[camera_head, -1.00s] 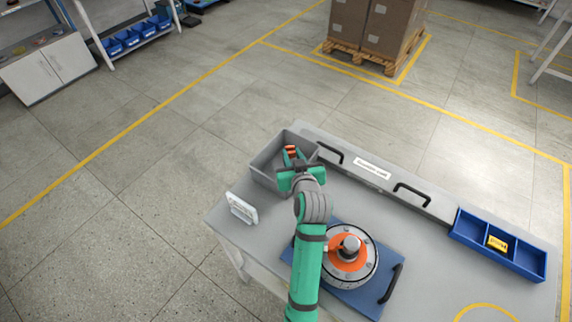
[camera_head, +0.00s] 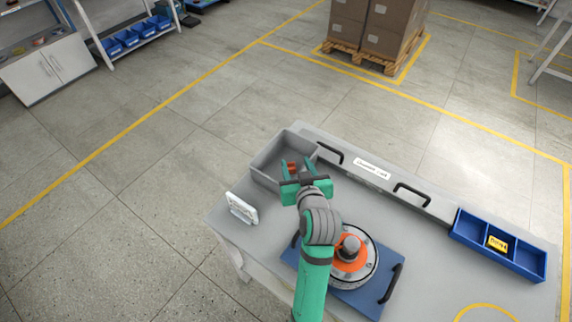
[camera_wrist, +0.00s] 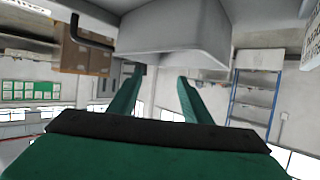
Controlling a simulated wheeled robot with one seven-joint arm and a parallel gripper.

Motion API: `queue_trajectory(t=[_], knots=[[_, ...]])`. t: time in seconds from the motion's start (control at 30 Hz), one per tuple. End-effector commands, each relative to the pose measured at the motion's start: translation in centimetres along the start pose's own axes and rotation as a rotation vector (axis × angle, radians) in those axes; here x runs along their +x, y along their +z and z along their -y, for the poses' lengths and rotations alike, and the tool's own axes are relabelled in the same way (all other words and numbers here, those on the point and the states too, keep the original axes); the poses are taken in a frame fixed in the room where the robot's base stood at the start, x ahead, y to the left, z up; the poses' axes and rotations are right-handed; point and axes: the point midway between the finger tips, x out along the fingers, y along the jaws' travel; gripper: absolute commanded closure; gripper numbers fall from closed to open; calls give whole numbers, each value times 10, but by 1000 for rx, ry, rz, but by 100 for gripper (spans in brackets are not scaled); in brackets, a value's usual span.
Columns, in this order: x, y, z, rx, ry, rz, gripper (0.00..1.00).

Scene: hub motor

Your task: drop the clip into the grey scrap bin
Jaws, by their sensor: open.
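The orange clip (camera_head: 292,167) shows inside the grey scrap bin (camera_head: 262,176), seen between my fingers from the head camera. My gripper (camera_head: 296,165) is open over the near right side of the bin, its two green fingers apart. In the wrist view the fingers (camera_wrist: 160,82) are spread with nothing between them. The bin's outer wall (camera_wrist: 175,45) fills the top of that view, which looks upside down. The clip is not visible there.
A white stand (camera_head: 241,208) is left of my arm. A round motor (camera_head: 352,255) with an orange centre sits on a blue plate (camera_head: 345,298). A blue tray (camera_head: 470,238) with a yellow item (camera_head: 497,243) is at right. Black handles line the back.

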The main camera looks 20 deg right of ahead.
Motion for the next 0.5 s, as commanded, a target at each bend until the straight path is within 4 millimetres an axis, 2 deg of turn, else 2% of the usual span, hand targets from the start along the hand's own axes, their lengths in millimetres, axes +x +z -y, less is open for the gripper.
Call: queue_trajectory(t=[0.03,0.2,0.5], knots=[[-10,0,0,0,1,-1,56],[-34,0,0,0,0,0,56],[-46,0,0,0,0,0,56]])
